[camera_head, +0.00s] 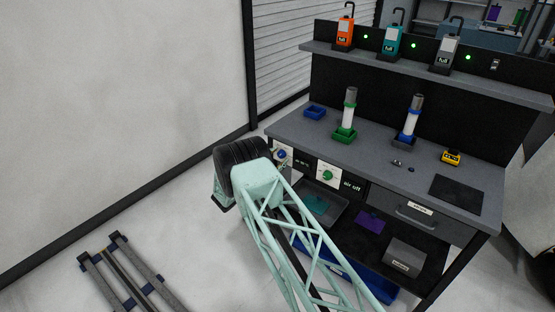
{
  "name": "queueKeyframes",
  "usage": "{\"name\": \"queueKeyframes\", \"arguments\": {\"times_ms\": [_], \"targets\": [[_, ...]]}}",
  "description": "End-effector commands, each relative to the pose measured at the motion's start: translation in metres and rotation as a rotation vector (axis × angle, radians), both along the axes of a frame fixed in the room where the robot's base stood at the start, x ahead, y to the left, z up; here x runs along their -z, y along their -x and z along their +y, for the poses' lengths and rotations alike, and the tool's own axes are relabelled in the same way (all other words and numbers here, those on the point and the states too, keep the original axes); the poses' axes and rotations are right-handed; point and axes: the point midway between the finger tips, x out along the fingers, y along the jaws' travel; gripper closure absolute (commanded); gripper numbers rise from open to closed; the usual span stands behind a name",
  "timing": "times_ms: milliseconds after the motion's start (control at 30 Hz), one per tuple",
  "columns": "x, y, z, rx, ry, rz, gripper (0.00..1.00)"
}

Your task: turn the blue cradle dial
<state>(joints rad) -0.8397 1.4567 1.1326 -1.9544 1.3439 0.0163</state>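The blue dial (282,154) is small and sits on a white plate on the bench's front face, at its left end. My pale green arm and its black ribbed joint stand close to it in the picture and cover part of the area around it. A green dial (328,175) sits on a white plate to its right, with an "air off" label beside it. An empty blue cradle (315,112) lies at the back left of the bench top. Another blue cradle (406,137) holds an upright white tube. I cannot make out my gripper or its fingers.
A green cradle (344,133) holds another white tube. The bench top (375,158) also carries a yellow device (452,157) and a dark mat (456,190). Orange, teal and grey bottles stand on the shelf (420,72). Trays lie below. Open floor is at left, with a rail frame (121,278).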

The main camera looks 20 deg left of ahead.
Motion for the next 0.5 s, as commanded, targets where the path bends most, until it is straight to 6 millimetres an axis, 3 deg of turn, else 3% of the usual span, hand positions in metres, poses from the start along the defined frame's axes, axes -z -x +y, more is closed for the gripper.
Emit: {"name": "queueKeyframes", "arguments": {"times_ms": [367, 500], "targets": [[0.0001, -0.002, -0.0005, 0.0, 0.0, 0.0, 0.64], [0.0002, -0.0019, -0.0006, 0.0, 0.0, 0.0, 0.76]]}}
